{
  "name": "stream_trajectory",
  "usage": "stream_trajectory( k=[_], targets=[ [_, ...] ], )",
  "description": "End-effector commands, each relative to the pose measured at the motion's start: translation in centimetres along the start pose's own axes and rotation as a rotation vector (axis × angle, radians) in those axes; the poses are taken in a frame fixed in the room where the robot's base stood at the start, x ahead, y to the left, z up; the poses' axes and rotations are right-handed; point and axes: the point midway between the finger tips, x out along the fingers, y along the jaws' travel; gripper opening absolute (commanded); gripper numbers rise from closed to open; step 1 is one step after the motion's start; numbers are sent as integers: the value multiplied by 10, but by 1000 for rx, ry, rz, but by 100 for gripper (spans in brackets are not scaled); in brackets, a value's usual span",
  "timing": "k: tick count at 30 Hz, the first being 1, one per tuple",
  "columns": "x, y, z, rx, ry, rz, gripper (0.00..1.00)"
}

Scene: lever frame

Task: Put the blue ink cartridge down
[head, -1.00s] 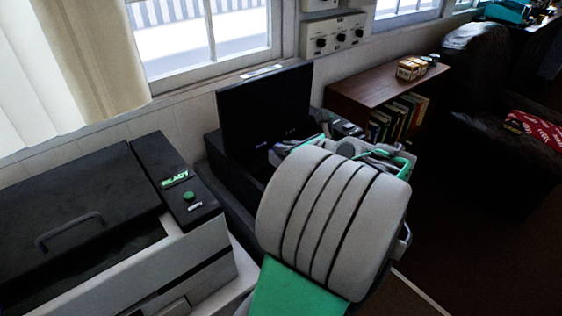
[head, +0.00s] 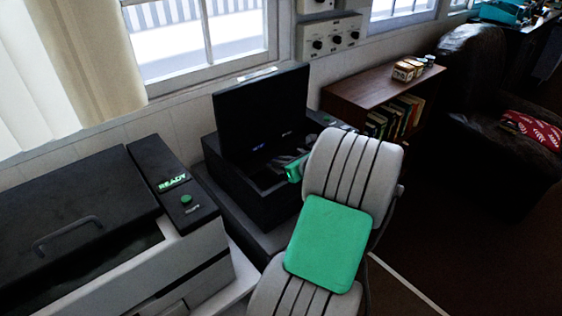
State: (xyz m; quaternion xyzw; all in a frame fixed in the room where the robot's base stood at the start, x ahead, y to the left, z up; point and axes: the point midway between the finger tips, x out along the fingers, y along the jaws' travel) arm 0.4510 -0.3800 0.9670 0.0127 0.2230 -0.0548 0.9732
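My arm reaches into an open black machine (head: 245,185) with a raised dark lid (head: 262,105). Only a small green and grey part of my gripper (head: 294,168) shows, low inside the machine's opening. My forearm covers much of it, and the fingertips cannot be made out. I cannot pick out the blue ink cartridge. Small bluish marks show in the dark interior, too small to identify. Whether the gripper holds anything is not visible.
A black and white machine (head: 80,205) with a lit READY sign (head: 172,181) stands at left. A wooden bookshelf (head: 365,90) with small boxes (head: 407,70) stands behind at right. A dark armchair (head: 480,100) with a red cushion (head: 532,130) is far right.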

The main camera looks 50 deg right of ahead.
Motion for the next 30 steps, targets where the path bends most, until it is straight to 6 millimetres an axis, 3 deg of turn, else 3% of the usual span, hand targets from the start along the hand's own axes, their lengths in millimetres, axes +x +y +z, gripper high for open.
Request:
stream_trajectory(
  k=[7,17,20,30],
  targets=[
    [0,0,0,0,0,0,36],
    [-5,-1,3,0,-1,-2,36],
    [-22,-2,3,1,0,-5,36],
    [-105,-2,3,1,0,-6,36]
  ],
)
